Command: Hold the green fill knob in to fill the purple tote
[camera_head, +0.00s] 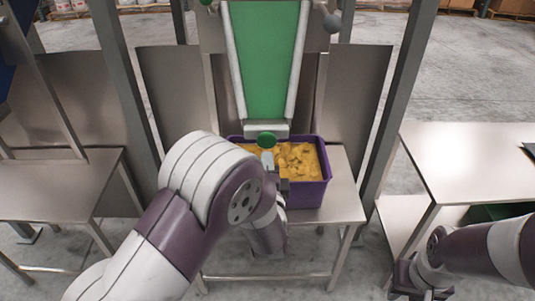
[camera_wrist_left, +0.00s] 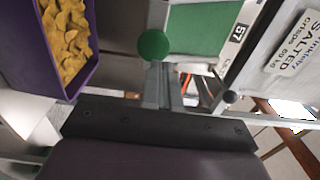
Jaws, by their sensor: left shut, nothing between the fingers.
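The purple tote (camera_head: 308,196) stands on a metal table below the chute, with yellow crisps (camera_head: 298,160) in it. Its corner also shows in the left wrist view (camera_wrist_left: 84,74). The round green knob (camera_head: 266,139) is at the chute's lower end, above the tote's back rim; in the left wrist view the knob (camera_wrist_left: 153,45) is just beyond my fingertips. My left gripper (camera_head: 267,158) is shut and empty, its fingertips (camera_wrist_left: 163,68) at the knob; I cannot tell whether they touch it. My right gripper (camera_head: 408,278) is low at the right, its fingers unclear.
The green chute (camera_head: 265,60) slopes down between metal posts and panels. Metal tables stand at the left (camera_head: 55,185) and right (camera_head: 470,160). A grey ball knob (camera_head: 332,22) is at the upper right of the chute. A label reading SALTED (camera_wrist_left: 295,40) shows in the wrist view.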

